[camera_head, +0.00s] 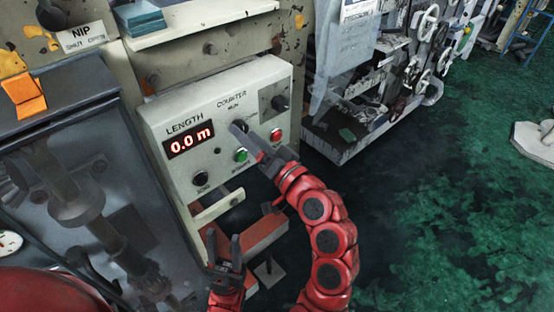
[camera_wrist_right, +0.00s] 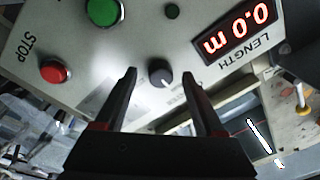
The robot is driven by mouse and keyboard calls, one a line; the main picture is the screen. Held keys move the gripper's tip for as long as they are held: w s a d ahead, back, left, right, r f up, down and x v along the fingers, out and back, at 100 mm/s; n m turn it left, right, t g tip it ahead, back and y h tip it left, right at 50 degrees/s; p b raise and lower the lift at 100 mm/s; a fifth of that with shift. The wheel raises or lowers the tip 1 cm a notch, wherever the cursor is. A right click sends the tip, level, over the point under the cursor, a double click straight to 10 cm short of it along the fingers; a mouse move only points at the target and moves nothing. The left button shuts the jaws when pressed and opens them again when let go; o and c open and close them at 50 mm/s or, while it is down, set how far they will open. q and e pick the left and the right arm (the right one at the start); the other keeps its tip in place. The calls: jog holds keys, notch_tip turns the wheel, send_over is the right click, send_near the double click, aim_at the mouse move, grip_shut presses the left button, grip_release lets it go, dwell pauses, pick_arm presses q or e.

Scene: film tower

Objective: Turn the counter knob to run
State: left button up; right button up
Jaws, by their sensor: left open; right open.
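The counter panel (camera_head: 165,122) is a pale box with a red display (camera_head: 190,141) reading 0.0 m. The counter knob (camera_wrist_right: 160,73) is small and dark with a pale pointer mark, clear in the right wrist view. My right gripper (camera_head: 243,133) is open at the panel face. In the right wrist view its fingertips (camera_wrist_right: 159,76) lie on either side of the knob, with gaps on both sides; the depth to the knob is hard to tell. In the head view the gripper partly hides the knob. My left gripper (camera_head: 224,245) is open and empty, low in front of the panel.
A green button (camera_head: 241,155) and a red stop button (camera_head: 277,134) sit close to the knob. The green floor to the right is mostly clear.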

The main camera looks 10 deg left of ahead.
jog(key=p+v, duration=0.7)
jog(key=v, duration=0.9)
jog(key=shift+p, duration=0.35)
